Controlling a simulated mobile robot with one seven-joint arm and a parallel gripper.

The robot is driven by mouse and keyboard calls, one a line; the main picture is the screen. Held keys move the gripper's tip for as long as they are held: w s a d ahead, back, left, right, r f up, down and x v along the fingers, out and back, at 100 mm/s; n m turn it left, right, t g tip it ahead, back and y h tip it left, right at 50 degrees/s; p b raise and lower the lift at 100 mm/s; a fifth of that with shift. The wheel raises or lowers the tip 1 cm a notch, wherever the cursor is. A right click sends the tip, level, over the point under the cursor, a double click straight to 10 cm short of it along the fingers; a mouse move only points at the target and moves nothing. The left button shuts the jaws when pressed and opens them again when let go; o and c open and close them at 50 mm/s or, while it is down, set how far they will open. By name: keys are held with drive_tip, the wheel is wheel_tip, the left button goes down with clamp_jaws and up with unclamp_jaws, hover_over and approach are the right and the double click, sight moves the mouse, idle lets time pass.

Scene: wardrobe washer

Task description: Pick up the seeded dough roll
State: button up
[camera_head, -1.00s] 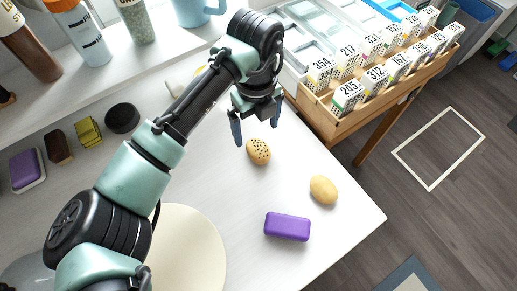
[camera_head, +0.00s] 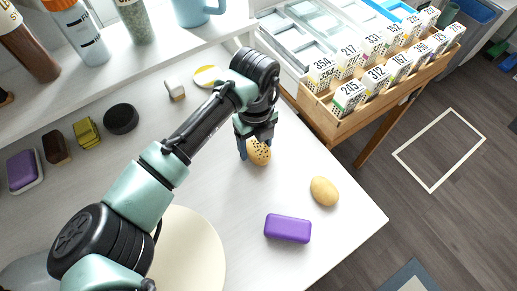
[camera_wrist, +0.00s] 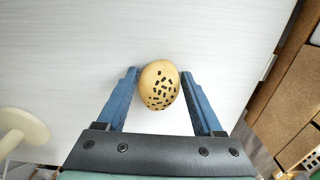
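The seeded dough roll (camera_head: 259,153) is a tan oval with dark specks, lying on the white table. In the wrist view the roll (camera_wrist: 159,84) lies between the tips of the two blue fingers, with a gap on the right and little or none visible on the left. My gripper (camera_head: 257,153) is open and pointed down over the roll; it also shows in the wrist view (camera_wrist: 161,75). In the head view the gripper partly hides the roll. A plain dough roll (camera_head: 324,191) without specks lies to the right.
A purple block (camera_head: 288,228) lies near the table's front edge. A round cream board (camera_head: 190,252) is at the lower left. A wooden rack (camera_head: 345,125) of numbered cartons borders the table at the upper right. Small items line the left side.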

drive_tip(key=c, duration=0.9)
drive_tip(key=shift+r, duration=0.15)
